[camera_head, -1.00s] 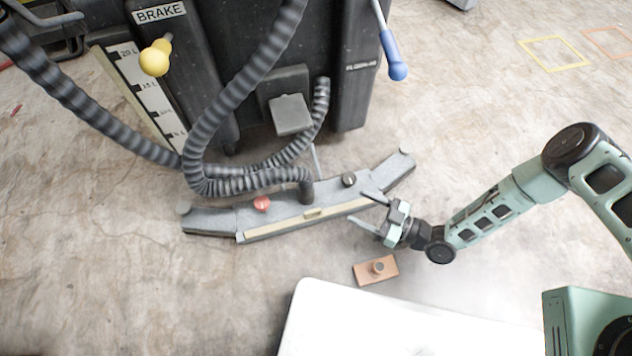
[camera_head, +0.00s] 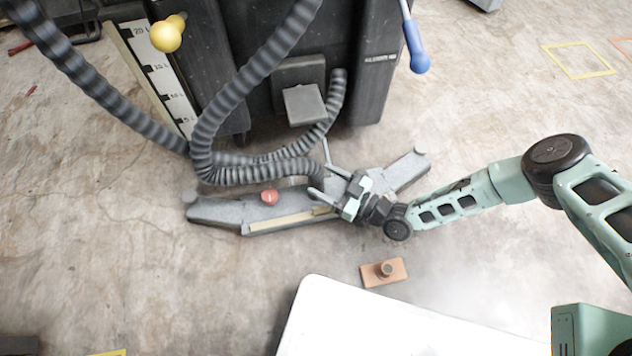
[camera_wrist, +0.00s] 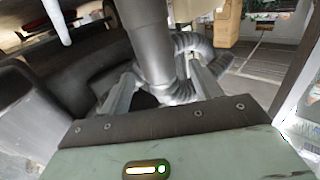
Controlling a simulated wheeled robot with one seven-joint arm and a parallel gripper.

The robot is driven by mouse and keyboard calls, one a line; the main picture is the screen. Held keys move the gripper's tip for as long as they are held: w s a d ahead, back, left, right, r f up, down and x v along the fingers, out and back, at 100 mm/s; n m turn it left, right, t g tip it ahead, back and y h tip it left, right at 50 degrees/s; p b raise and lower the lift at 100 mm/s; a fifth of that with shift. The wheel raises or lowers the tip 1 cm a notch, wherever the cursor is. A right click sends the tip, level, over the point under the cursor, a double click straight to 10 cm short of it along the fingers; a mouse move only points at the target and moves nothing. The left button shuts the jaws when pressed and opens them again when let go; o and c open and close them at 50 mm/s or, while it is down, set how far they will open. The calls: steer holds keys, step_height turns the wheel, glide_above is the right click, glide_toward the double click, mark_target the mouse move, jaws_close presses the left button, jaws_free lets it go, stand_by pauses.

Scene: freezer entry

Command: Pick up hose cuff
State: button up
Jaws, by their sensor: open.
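The hose cuff (camera_wrist: 150,45) shows in the wrist view as a smooth dark grey cylinder between my two fingers. Ribbed grey hose (camera_wrist: 184,90) curves around behind it. In the head view the hose (camera_head: 240,175) runs down to the grey squeegee bar (camera_head: 225,211) on the floor, and my gripper largely hides the cuff end. My gripper (camera_head: 321,179) is open, with one fingertip on each side of the hose end, just over the bar. Whether the fingers touch the cuff cannot be told.
A red knob (camera_head: 269,196) sits on the bar. A small brown block with a peg (camera_head: 384,272) lies on the floor in front.

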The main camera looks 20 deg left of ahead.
steer(key=x, duration=0.3)
steer(key=shift+w+a+f+b, duration=0.1)
steer(key=shift+w+a+b, duration=0.1)
steer(key=shift+b, duration=0.15)
steer(key=c, duration=1.1)
